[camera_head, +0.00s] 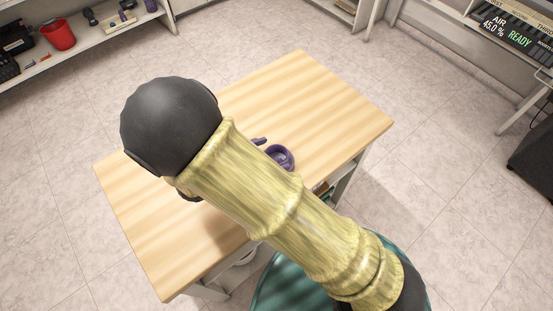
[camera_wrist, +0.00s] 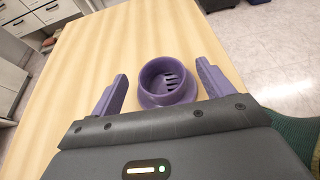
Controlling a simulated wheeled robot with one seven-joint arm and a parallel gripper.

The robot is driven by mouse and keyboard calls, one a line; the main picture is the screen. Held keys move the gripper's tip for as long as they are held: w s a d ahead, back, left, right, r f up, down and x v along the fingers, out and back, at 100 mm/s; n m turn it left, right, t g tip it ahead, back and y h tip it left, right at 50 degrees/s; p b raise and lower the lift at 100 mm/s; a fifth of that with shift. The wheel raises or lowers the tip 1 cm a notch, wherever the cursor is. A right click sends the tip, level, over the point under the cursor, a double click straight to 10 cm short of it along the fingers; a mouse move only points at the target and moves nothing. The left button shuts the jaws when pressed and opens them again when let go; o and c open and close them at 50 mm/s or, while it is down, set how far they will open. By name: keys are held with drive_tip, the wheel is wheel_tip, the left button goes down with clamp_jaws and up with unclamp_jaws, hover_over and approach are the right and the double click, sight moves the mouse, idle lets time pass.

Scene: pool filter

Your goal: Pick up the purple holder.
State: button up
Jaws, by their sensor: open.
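The purple holder (camera_wrist: 167,82) is a round, open cup with a slotted bottom and a wider base rim. It stands upright on the wooden table (camera_wrist: 75,65). In the wrist view my gripper (camera_wrist: 164,85) is open, with one purple finger on each side of the holder and a gap on both sides. In the head view the holder (camera_head: 280,157) shows beside my arm, partly hidden by it. One purple fingertip of my gripper (camera_head: 259,141) shows there just left of the holder; the rest is hidden behind my arm.
The table top (camera_head: 330,110) is otherwise clear where visible. A shelf (camera_head: 90,40) at the back left bears a red cup (camera_head: 58,35) and small items. A teal round object (camera_head: 290,285) is below the table's near edge. Open floor surrounds the table.

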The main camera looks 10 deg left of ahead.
sight(284, 150)
drive_tip(key=shift+f+x, duration=0.1)
drive_tip(key=shift+x, duration=1.2)
drive_tip(key=shift+f+x, duration=0.15)
drive_tip(key=shift+x, duration=1.15)
drive_tip(key=shift+s+a, duration=0.1)
drive_tip(key=c, duration=1.3)
drive_tip(key=shift+o, duration=0.2)
drive_tip(key=shift+r, duration=0.1)
wheel_tip(284, 150, up, 10)
drive_tip(key=p, duration=0.1)
